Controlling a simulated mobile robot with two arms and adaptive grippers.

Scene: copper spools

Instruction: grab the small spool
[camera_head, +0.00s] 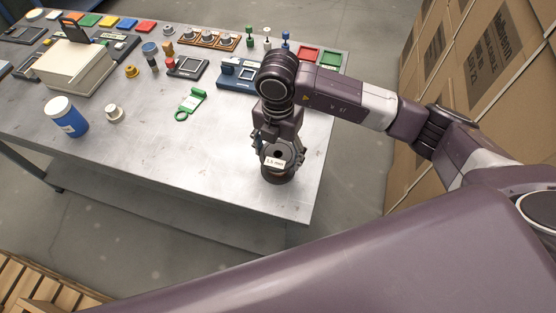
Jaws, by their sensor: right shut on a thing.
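The small spool (279,173) is at the near right part of the metal table (225,150). It is dark with a brownish lower part and a pale label that seems to read "1.5 mm". My right gripper (277,147) points down from above and is shut on the spool, with a finger on each side near its top. The arm and gripper hide part of the spool's upper side. I cannot tell whether the spool rests on the table or hangs just above it. My left gripper is not in view.
A blue-and-white jar (66,117), a small pale spool-like piece (114,112) and a green tool (190,103) stand or lie left of the gripper. Stacked cartons (480,80) are at the right. The table's front middle is clear.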

